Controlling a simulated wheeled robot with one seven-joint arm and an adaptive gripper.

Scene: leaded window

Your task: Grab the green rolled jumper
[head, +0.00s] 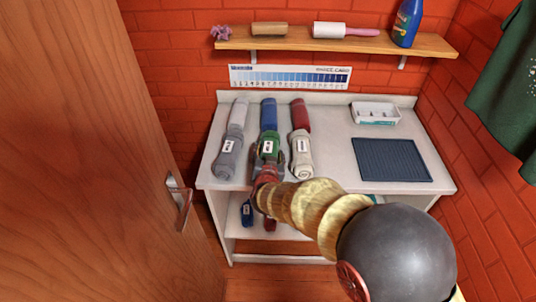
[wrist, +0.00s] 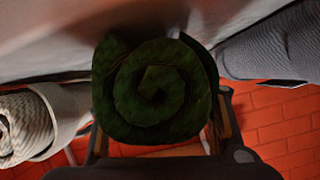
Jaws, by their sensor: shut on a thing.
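The green rolled jumper (head: 268,145) lies on the white table in the middle row, with a white label on its top. My gripper (head: 267,162) reaches it from the near end and is shut on it. In the wrist view the jumper's spiral end (wrist: 153,88) fills the middle, with my gripper's fingers (wrist: 155,135) along its two sides. The roll seems to be at or close to the table top; I cannot tell whether it is lifted. Its underside is hidden.
A grey roll (head: 228,158) lies close on the left, a cream roll (head: 301,160) close on the right, and a blue roll (head: 268,112) behind. A wooden door (head: 100,150) stands at left.

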